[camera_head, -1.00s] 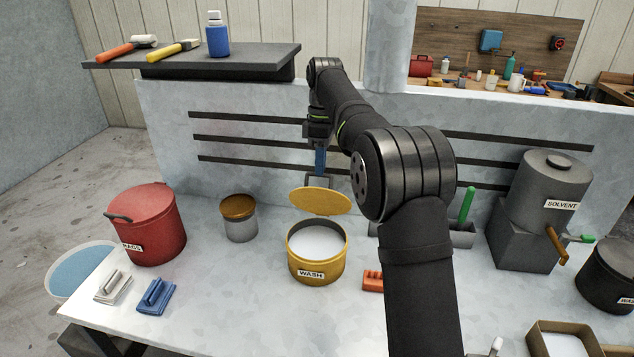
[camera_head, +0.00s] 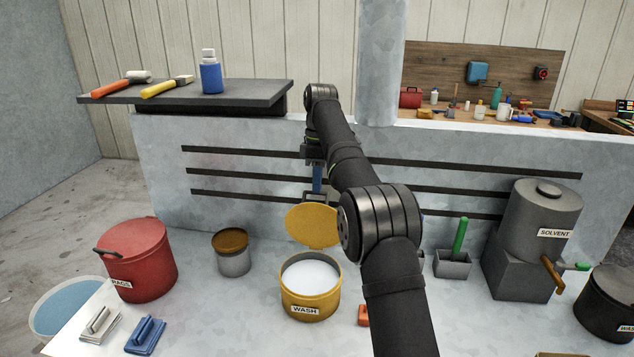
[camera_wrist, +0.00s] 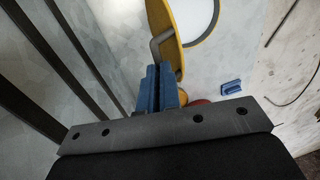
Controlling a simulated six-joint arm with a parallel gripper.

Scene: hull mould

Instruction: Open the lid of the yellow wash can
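The yellow wash can (camera_head: 310,300) stands on the bench, labelled WASH, with pale contents showing through its open top. Its yellow lid (camera_head: 312,228) is tilted up steeply at the can's far side. In the wrist view the lid (camera_wrist: 166,22) is seen nearly edge-on, with a grey bar handle (camera_wrist: 156,48) on its outer face. My gripper (camera_head: 318,190) is behind the raised lid. Its blue fingers (camera_wrist: 160,75) are close together at the handle and appear shut on it. The exact contact is partly hidden by the fingers.
A slotted metal panel (camera_head: 240,165) rises close behind my gripper. A red rags can (camera_head: 140,262) and a small brown-topped tin (camera_head: 233,255) stand left of the wash can. A holder with a green handle (camera_head: 453,262) and the solvent tank (camera_head: 540,220) stand to the right.

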